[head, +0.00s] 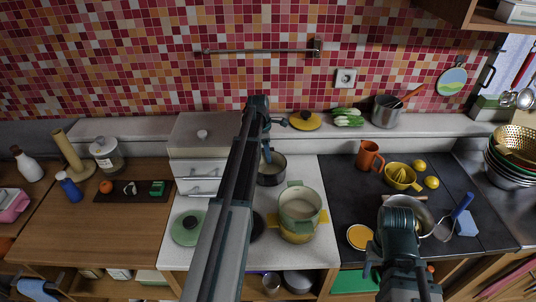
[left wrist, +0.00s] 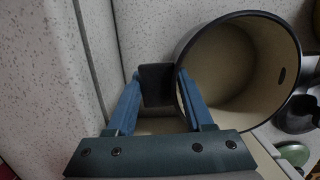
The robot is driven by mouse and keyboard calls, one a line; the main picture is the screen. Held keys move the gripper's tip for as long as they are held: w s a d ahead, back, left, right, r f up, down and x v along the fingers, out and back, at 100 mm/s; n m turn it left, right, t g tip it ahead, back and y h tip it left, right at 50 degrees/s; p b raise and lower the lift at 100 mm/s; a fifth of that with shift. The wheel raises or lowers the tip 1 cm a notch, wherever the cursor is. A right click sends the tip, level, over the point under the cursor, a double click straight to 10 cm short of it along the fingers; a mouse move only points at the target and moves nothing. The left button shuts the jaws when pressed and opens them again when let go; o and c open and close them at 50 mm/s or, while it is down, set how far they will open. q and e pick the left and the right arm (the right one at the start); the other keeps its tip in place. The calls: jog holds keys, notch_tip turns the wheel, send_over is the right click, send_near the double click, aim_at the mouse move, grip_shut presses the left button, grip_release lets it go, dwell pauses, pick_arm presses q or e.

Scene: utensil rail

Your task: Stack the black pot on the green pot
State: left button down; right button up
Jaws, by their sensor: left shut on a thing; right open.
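The black pot (head: 271,174) has a dark outside and a cream inside. It is upright at the back of the white counter, behind the green pot. My left gripper (head: 267,155) is shut on the pot's dark handle (left wrist: 157,84), and the pot (left wrist: 240,70) fills the right of the left wrist view. I cannot tell whether the pot touches the counter. The green pot (head: 300,206), pale inside, sits on a yellow pot (head: 297,236). My right gripper (head: 374,270) is open at the lower right, apart from both pots, with its fingertips mostly hidden.
A green lid (head: 187,228) lies at the left of the white counter. White drawers (head: 197,178) stand left of the black pot. A yellow lid (head: 305,121) is on the back ledge. An orange jug (head: 369,156) and a metal pan (head: 412,210) stand on the dark right counter.

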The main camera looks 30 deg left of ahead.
pick_arm(q)
notch_tip(320, 180, up, 9)
jog(key=p, duration=0.7)
jog(key=shift+f+p, duration=0.2)
jog(key=shift+p, duration=0.2)
jog(key=shift+f, duration=0.1)
jog(key=c, duration=1)
grip_release()
grip_shut()
